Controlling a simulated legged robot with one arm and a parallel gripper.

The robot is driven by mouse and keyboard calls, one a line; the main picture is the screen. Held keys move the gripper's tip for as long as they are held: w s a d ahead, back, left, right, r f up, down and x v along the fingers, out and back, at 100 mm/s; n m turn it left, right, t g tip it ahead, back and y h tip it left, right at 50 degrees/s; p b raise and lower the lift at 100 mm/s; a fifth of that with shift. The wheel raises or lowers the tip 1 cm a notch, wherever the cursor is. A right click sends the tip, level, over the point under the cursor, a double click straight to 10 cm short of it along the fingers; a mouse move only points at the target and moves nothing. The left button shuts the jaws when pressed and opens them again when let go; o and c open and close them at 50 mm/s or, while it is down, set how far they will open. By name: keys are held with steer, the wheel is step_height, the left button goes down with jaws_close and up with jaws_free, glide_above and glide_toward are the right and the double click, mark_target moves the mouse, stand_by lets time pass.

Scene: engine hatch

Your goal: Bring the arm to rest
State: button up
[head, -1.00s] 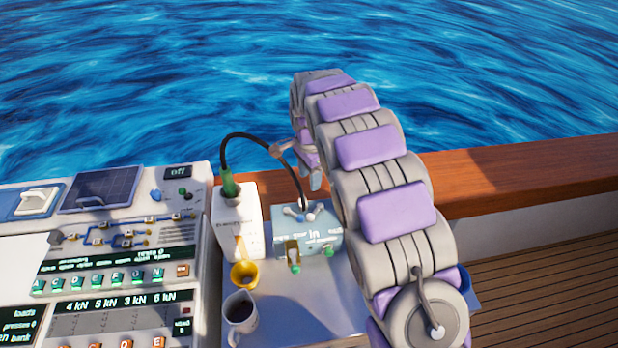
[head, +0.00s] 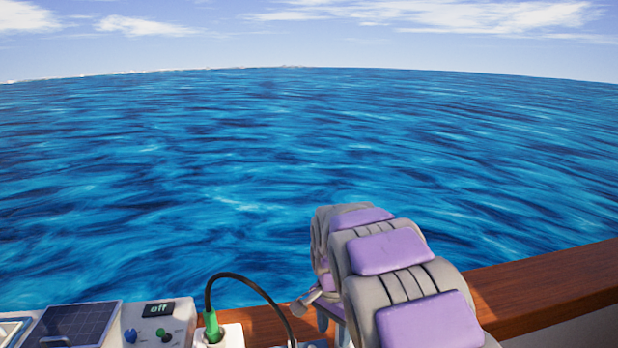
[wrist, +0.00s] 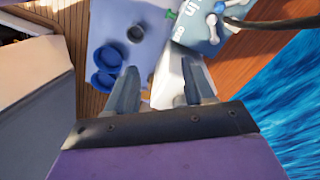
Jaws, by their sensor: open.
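My arm (head: 395,262), with grey segments and purple pads, rises from the lower right of the head view in a bent shape. My gripper (wrist: 160,70) shows in the wrist view with its two grey fingers apart. A white object (wrist: 168,72) appears beyond and between the fingers; I cannot tell that anything touches it. Only a small part of the gripper end shows in the head view, behind the arm.
A teal box (wrist: 200,35) with a dark cable, blue round holders (wrist: 106,66) and a dark round opening (wrist: 135,33) lie below the gripper. The head view shows a green plug (head: 212,326), a control panel (head: 160,325) and the wooden rail (head: 540,285), with open sea beyond.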

steer(key=s+d+n, duration=0.3)
steer(key=s, duration=0.8)
steer(key=s+d+n+g+b, duration=0.1)
steer(key=s+d+n, duration=0.1)
steer(key=s, duration=1)
steer(key=s+d+n, duration=0.3)
steer(key=s, duration=0.8)
steer(key=shift+s+d+r+n, duration=0.3)
steer(key=shift+s+r+n, duration=0.05)
steer(key=shift+r+n, duration=0.1)
